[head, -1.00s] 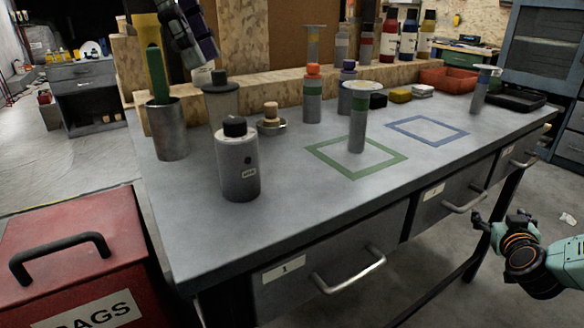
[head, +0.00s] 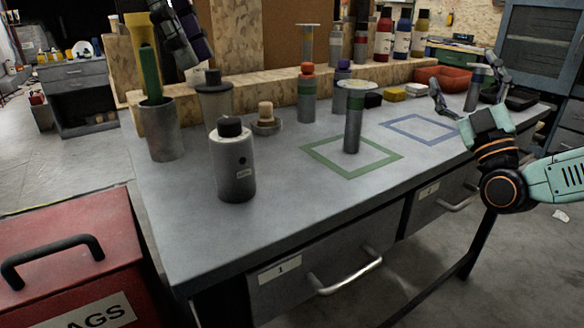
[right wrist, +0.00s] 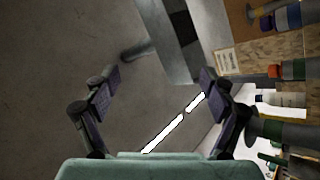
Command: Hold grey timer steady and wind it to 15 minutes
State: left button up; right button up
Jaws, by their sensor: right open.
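A grey cylinder with a black top (head: 235,163) stands upright near the front left of the workbench; it is the likeliest grey timer, but I cannot read its small label. My left gripper (head: 184,40) shows only partly at the top left, above and behind the cylinder and apart from it; I cannot tell its jaw state. My right gripper (head: 466,76) is open and empty over the bench's right end, far from the cylinder. Its spread fingers also show in the right wrist view (right wrist: 155,88), with nothing between them.
A green-banded post (head: 353,125) stands inside the green square (head: 321,154). The blue square (head: 436,142) is empty.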

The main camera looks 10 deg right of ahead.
aim_at(232, 160)
jog(key=s+a+n+g+y, duration=0.2)
jog(key=a+n+g+y, duration=0.3)
jog(key=a+n+y, duration=0.55)
jog(key=s+a+n+g+y, duration=0.2)
jog(key=a+n+g+y, duration=0.35)
jog(key=a+n, duration=0.9)
jog(key=s+a+f+n+g, duration=0.1)
jog(key=a+f+n+g, duration=0.1)
jog(key=a+f+n, duration=0.1)
jog(key=s+a+f+n+g, duration=0.2)
jog(key=a+f+n, duration=0.1)
jog(key=n, duration=0.3)
jog(key=s+a+f+n+g, duration=0.2)
jog(key=a+f+n, duration=0.1)
jog(key=f+n, duration=0.1)
jog(key=shift+s+a+f+g, duration=0.15)
jog(key=shift+s+a+g, duration=0.05)
jog(key=shift+a+g, duration=0.2)
jog(key=shift+x, duration=3.8)
jog(key=shift+w, duration=0.1)
jog(key=shift+c, duration=0.2)
